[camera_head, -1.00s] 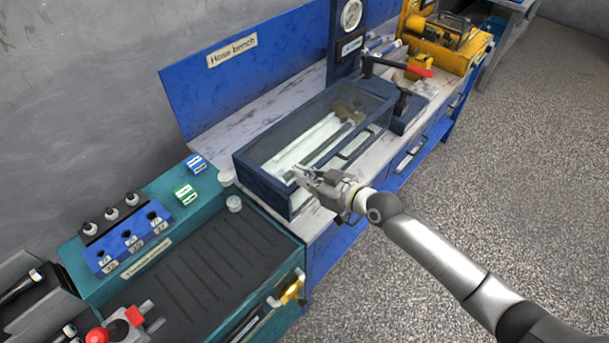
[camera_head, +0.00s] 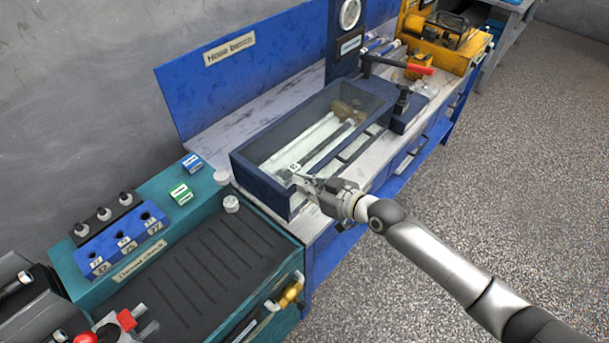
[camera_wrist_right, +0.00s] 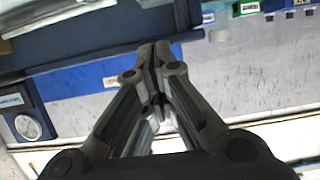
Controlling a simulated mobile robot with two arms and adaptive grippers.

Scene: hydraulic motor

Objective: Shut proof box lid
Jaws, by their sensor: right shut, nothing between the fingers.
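The proof box (camera_head: 258,180) is a dark blue rectangular frame on the hose bench, with pale tubes and brass fittings visible inside. A clear, greyish pane seems to lie across its top; I cannot tell whether the lid is fully down. My right gripper (camera_head: 299,182) is at the near right corner of the box, level with the rim or just above it. Its fingers are together and empty; whether they touch the box is unclear. In the right wrist view the closed fingertips (camera_wrist_right: 155,60) overlap a dark blue edge. My left gripper is not in view.
A teal bench (camera_head: 190,262) with a ribbed black mat lies at the near left. A small white cap (camera_head: 231,204) sits beside the box. The floor at right is clear.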

